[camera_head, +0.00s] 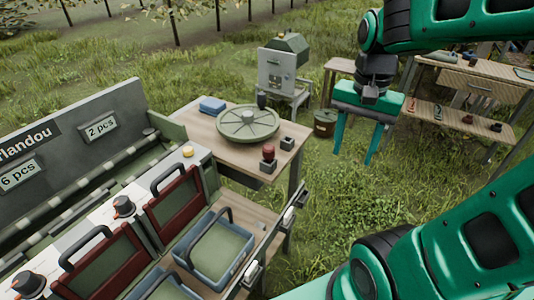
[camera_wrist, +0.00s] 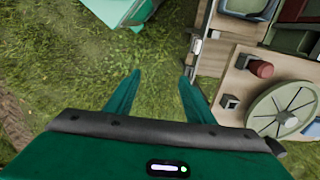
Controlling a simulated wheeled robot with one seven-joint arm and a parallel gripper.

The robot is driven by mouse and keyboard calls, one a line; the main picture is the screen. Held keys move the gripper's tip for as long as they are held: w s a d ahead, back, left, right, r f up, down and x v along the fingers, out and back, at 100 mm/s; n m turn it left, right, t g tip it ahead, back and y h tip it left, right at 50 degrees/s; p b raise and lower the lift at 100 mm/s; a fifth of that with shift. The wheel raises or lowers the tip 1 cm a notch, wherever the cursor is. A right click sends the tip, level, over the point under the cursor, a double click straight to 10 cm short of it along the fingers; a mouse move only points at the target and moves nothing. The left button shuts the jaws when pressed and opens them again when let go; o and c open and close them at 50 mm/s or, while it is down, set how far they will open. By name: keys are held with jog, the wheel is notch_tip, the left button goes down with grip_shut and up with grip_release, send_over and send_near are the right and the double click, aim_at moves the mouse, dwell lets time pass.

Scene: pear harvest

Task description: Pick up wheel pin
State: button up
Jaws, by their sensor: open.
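A dark red, peg-like piece that looks like the wheel pin (camera_head: 268,151) stands on a dark block near the front edge of the wooden table. It also shows in the wrist view (camera_wrist: 261,69). A green spoked wheel (camera_head: 247,122) lies flat on the same table behind it. A second small dark block (camera_head: 287,143) sits to the right of the pin, with nothing seen on it. My gripper (camera_head: 354,156) is open and empty, its fingers pointing down, right of the table over grass. In the wrist view, my gripper (camera_wrist: 160,76) has only grass between its fingers.
A blue block (camera_head: 212,104) lies at the table's back left. A grey machine with red-framed panels (camera_head: 175,208) and blue crates (camera_head: 213,252) stand at the left. A grey-green box on legs (camera_head: 283,65) and shelves (camera_head: 470,78) stand behind. Open grass lies right of the table.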

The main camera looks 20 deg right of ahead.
jog(key=w+a+r+m, duration=0.35)
jog(key=w+a, duration=0.25)
jog(key=w, duration=0.3)
jog(key=m, duration=0.5)
send_near(269, 147)
jog(key=shift+w+d+m, duration=0.25)
jog(key=shift+w, duration=0.1)
notch_tip(269, 147, down, 5)
jog(key=shift+s+a+f, duration=0.1)
jog(key=shift+s+f, duration=0.05)
jog(key=shift+f, duration=1.2)
jog(key=shift+s+a+f, duration=0.1)
jog(key=shift+f, duration=1.25)
jog(key=c, duration=1.2)
